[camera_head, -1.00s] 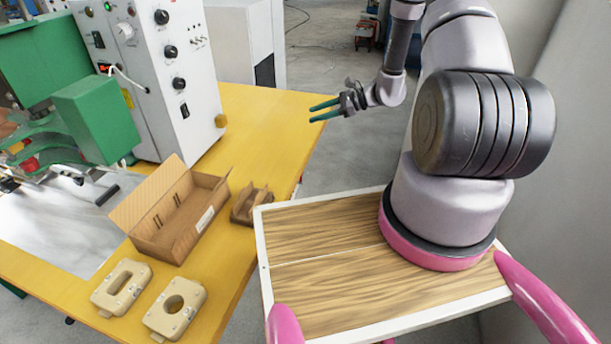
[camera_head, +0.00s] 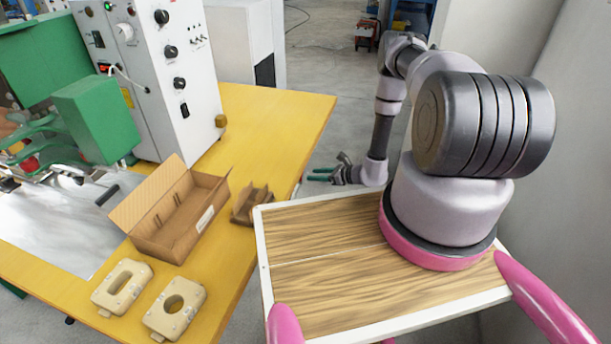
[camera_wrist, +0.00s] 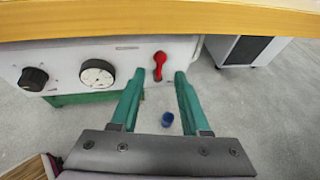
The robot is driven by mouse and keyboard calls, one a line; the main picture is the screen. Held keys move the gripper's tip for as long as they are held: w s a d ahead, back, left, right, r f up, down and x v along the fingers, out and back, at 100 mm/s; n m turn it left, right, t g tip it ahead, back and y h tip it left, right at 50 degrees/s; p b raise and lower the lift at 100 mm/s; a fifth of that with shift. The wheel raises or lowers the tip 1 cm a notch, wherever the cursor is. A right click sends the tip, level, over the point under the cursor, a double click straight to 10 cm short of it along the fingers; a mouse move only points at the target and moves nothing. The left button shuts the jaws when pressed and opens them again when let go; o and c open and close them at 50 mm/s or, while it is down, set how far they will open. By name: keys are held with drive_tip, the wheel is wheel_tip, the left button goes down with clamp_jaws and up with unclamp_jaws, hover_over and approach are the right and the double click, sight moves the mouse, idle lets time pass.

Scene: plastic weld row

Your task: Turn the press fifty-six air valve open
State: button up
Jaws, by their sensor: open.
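The air valve shows in the wrist view as a red lever handle (camera_wrist: 159,66) on a pale panel (camera_wrist: 100,67) under the yellow tabletop's edge. The lever stands roughly upright. My gripper (camera_wrist: 154,78) is open, its two green fingers pointing toward the panel, with the lever between and beyond the fingertips and apart from them. In the head view my gripper (camera_head: 318,175) is low beside the table's right edge. The valve and panel are hidden from the head view.
A pressure gauge (camera_wrist: 97,73) and a black knob (camera_wrist: 33,79) are left of the lever. A blue cylindrical part (camera_wrist: 167,119) shows below it. The yellow table (camera_head: 265,125) holds an open cardboard box (camera_head: 178,215) and beige parts.

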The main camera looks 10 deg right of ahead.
drive_tip(key=shift+x, duration=2.6)
clamp_jaws()
